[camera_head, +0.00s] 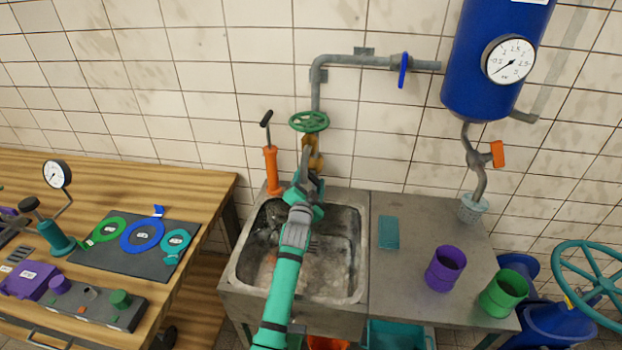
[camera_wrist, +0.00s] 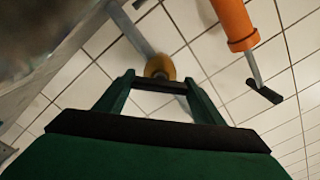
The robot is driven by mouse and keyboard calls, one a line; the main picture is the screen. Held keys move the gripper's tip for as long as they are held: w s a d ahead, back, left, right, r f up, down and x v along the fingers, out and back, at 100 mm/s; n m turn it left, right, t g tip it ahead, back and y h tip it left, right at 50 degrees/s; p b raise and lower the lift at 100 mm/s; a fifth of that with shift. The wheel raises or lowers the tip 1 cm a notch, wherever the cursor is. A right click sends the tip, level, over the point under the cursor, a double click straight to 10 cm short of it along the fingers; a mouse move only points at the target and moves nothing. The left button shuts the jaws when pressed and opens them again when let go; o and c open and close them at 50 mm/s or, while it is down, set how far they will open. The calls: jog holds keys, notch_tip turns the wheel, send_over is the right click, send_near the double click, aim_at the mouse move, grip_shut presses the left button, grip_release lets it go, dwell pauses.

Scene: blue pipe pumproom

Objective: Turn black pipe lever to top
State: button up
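My gripper (camera_head: 309,172) is at the pipe behind the sink, just below the brass-coloured valve part (camera_head: 313,152). In the wrist view, the two green fingers of my gripper (camera_wrist: 160,80) stand apart. A dark bar (camera_wrist: 160,86) spans the gap between the fingertips; it looks like the black lever, but I cannot tell whether the fingers touch it. The round brass end of the valve (camera_wrist: 159,66) is just beyond it, on the grey pipe (camera_wrist: 138,34). In the head view my gripper hides most of the lever, so its angle is unclear.
A green handwheel (camera_head: 309,122) sits on the pipe just above my gripper. An orange hand pump (camera_head: 272,168) with a black handle stands close on the left. The metal sink (camera_head: 358,262) lies below my arm. A blue tank (camera_head: 493,60) hangs at the right.

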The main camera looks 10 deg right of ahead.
jog(key=n, duration=0.4)
jog(key=shift+n, duration=2.4)
jog(key=o, duration=1.1)
jog(key=shift+c, duration=0.2)
jog(key=v, duration=1.1)
